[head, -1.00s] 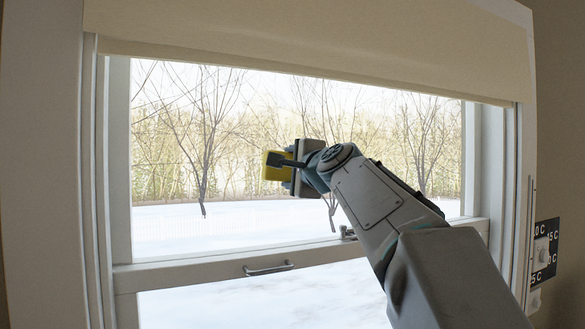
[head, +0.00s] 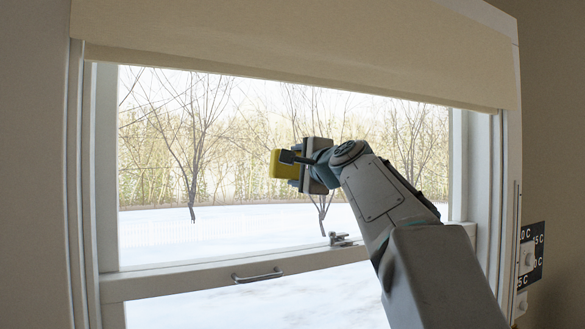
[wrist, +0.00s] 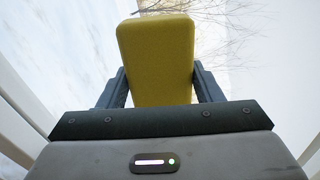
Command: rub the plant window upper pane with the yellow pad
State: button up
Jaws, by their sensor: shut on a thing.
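My gripper (head: 292,158) is shut on the yellow pad (head: 283,164) in front of the window's upper pane (head: 240,225). In the wrist view the yellow pad (wrist: 157,60) stands between the two dark fingers (wrist: 158,88), with its broad face toward the camera. In the head view the pad lies near the middle of the upper pane's width, with snow and bare trees showing through the glass. I cannot tell whether the pad touches the glass.
A beige blind (head: 300,45) covers the top of the window. A rail with a metal handle (head: 257,276) and a latch (head: 341,239) runs below the upper pane. A dark card with numbers (head: 531,255) hangs on the right wall. The pane left of the pad is clear.

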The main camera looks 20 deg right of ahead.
aim_at(280, 166)
jog(key=w+d, duration=0.1)
jog(key=d, duration=0.6)
jog(key=shift+w+d, duration=0.3)
jog(key=shift+a, duration=0.1)
jog(key=shift+s+a, duration=0.2)
jog(key=shift+a, duration=0.85)
jog(key=shift+s+a, duration=0.25)
jog(key=shift+a, duration=0.75)
jog(key=shift+s+a, duration=0.2)
jog(key=shift+a, duration=0.85)
jog(key=shift+s+a+p, duration=0.2)
jog(key=shift+a, duration=0.7)
jog(key=shift+s+a+p, duration=0.15)
jog(key=shift+a+p, duration=0.05)
jog(key=shift+a, duration=0.7)
jog(key=shift+s+a+p, duration=0.2)
jog(key=shift+a, duration=0.7)
jog(key=shift+s+d+f+b, duration=0.1)
jog(key=shift+s+b, duration=0.3)
jog(key=shift+s, duration=0.25)
jog(key=shift+s+d+b, duration=0.25)
jog(key=shift+s+b, duration=0.1)
jog(key=shift+s, duration=0.8)
jog(key=shift+s+d+b, duration=0.25)
jog(key=shift+s+b, duration=0.1)
jog(key=shift+s, duration=0.75)
